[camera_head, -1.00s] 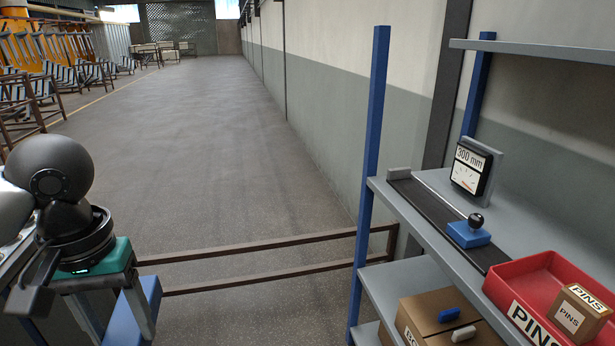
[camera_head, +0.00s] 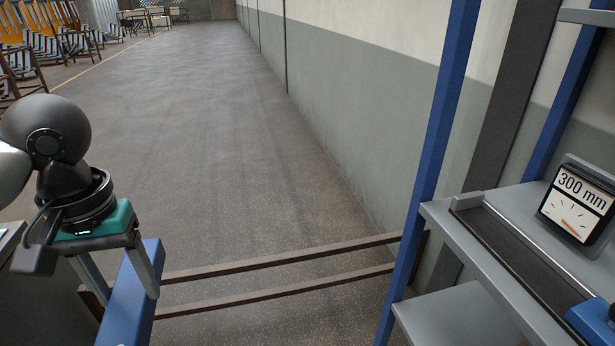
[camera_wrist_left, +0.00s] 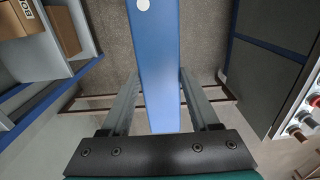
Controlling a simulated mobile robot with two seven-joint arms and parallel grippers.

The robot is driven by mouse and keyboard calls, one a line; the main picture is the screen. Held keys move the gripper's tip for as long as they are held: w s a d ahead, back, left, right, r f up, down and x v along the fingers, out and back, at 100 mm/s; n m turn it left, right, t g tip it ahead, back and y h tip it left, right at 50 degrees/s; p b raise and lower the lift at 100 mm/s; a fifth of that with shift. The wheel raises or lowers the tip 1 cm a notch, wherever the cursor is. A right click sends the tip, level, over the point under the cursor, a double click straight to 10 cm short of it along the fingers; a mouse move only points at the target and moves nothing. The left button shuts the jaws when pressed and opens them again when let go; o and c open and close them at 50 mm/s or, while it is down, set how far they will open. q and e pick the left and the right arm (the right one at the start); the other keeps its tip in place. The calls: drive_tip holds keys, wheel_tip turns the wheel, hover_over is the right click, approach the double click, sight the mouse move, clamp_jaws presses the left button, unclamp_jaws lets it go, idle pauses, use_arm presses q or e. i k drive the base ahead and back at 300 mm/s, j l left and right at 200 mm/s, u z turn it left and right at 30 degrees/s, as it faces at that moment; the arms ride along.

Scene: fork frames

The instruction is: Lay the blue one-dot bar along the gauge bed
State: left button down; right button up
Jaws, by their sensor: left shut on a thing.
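My left gripper (camera_head: 127,284) is shut on a long blue bar (camera_head: 126,312), held in the air at the lower left, well apart from the shelf. In the left wrist view the bar (camera_wrist_left: 158,65) runs between the fingers of the left gripper (camera_wrist_left: 158,92), with one white dot at the top edge. The gauge bed (camera_head: 520,262) is a dark strip along the grey shelf at the right. It has a grey end stop (camera_head: 466,201) at its far end and a blue block (camera_head: 592,322) on its near part, cut by the frame. My right gripper is out of view.
A dial reading 300 mm (camera_head: 578,203) stands behind the bed. A blue shelf post (camera_head: 430,165) rises left of the shelf, and brown rails (camera_head: 285,262) cross low between bar and shelf. The floor ahead is open. A cardboard box (camera_wrist_left: 18,20) shows in the wrist view.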

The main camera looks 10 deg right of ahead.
sight(502, 241)
drive_tip(key=i+j+z, duration=0.1)
drive_tip(key=i+z, duration=0.15)
drive_tip(key=i, duration=0.35)
drive_tip(key=i+j+z, duration=0.25)
drive_tip(key=i, duration=0.35)
drive_tip(key=i+l+z, duration=0.1)
drive_tip(key=i+z, duration=0.65)
drive_tip(key=i+j+z, duration=0.2)
drive_tip(key=i+z, duration=0.2)
drive_tip(key=z, duration=0.45)
drive_tip(key=i+z, duration=0.1)
drive_tip(key=z, duration=0.35)
drive_tip(key=j+z, duration=0.15)
drive_tip(key=z, duration=0.35)
drive_tip(key=i+z, duration=0.1)
drive_tip(key=z, duration=0.35)
drive_tip(key=j+z, duration=0.15)
drive_tip(key=z, duration=0.3)
drive_tip(key=j+z, duration=0.1)
drive_tip(key=z, duration=0.35)
drive_tip(key=j+z, duration=0.1)
drive_tip(key=z, duration=0.35)
drive_tip(key=j+z, duration=0.15)
drive_tip(key=z, duration=0.3)
